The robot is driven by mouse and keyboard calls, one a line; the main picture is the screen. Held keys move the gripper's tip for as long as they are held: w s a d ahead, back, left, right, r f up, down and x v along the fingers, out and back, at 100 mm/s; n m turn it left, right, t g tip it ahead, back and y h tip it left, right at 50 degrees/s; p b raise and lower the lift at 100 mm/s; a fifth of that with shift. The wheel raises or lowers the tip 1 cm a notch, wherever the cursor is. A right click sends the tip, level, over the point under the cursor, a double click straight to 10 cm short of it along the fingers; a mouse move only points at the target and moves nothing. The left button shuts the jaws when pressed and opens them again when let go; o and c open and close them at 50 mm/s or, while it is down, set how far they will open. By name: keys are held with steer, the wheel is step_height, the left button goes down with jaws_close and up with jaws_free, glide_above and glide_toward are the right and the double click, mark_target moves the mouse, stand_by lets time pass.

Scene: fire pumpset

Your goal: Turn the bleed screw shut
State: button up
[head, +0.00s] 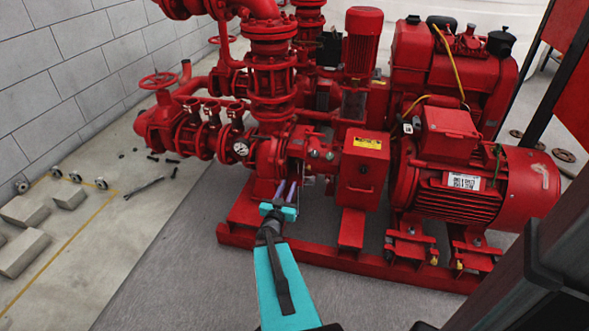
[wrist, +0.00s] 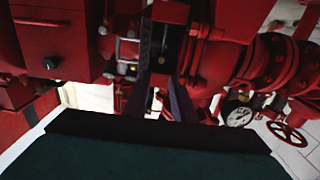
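My gripper (head: 287,185) is at the front of the red pump casing (head: 268,160), left of the red control box (head: 362,170). Its two purple fingers stand apart with a gap between them, and I see nothing held. In the wrist view the fingers of my gripper (wrist: 161,80) point into the dark space between red housings. A small pale, brassy spot (wrist: 155,103) shows between the fingers, but I cannot tell what it is. I cannot pick out the bleed screw for certain; it is too small, dark or hidden behind the fingers.
A pressure gauge (head: 241,149) sits left of the gripper; the gauge also shows in the wrist view (wrist: 238,115). A red handwheel (head: 158,81) is farther left. The electric motor (head: 475,185) is at right. Concrete blocks (head: 24,250) lie on the left floor. Floor before the base frame is clear.

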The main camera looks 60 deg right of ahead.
mark_target(298, 162)
steer(key=b+x, duration=0.3)
steer(key=x, duration=1)
steer(key=shift+w+d, duration=0.15)
steer(key=shift+d, duration=0.2)
jaws_close()
steer(key=shift+d, duration=0.15)
